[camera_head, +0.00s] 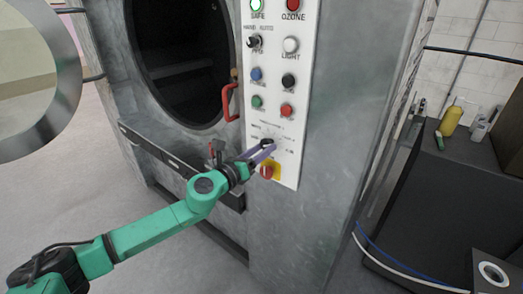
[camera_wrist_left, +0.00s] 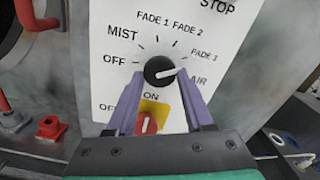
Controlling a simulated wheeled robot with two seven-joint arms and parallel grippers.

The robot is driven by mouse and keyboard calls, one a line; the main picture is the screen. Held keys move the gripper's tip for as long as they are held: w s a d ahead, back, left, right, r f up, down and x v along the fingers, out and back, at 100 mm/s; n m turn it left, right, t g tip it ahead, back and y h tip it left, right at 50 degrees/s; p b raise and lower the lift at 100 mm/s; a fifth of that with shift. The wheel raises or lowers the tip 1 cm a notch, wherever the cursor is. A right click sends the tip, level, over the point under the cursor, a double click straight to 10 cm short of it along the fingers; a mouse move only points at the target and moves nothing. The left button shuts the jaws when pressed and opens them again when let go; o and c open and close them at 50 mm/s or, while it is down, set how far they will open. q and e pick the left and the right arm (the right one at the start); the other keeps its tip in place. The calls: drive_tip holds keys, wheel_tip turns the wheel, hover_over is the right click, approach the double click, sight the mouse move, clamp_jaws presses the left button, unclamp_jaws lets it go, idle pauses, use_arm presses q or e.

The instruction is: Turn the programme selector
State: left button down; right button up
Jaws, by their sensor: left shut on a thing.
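The programme selector is a round black knob (camera_wrist_left: 159,70) with a white pointer line, on the white control panel (camera_wrist_left: 228,42). In the left wrist view the pointer is aimed right and slightly up, between the FADE 3 and AIR labels. My left gripper (camera_wrist_left: 160,77) is shut on the knob, with one purple finger on each side of it. In the head view the left gripper (camera_head: 266,148) reaches the lower part of the panel and partly covers the selector (camera_head: 267,142). My right gripper is in neither view.
A red switch on a yellow plate (camera_head: 267,171) sits just below the selector. Several buttons and small knobs are above it. The washer's open round door (camera_head: 65,62) is at the left, with a red handle (camera_head: 228,101) beside the opening. A dark cabinet (camera_head: 440,190) stands at the right.

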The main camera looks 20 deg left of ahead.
use_arm(q)
drive_tip(key=shift+c, duration=1.7)
unclamp_jaws()
drive_tip(key=b+v, duration=1.4)
drive_tip(key=b, duration=0.5)
drive_tip(key=shift+s, duration=0.25)
drive_tip(key=shift+f, duration=0.1)
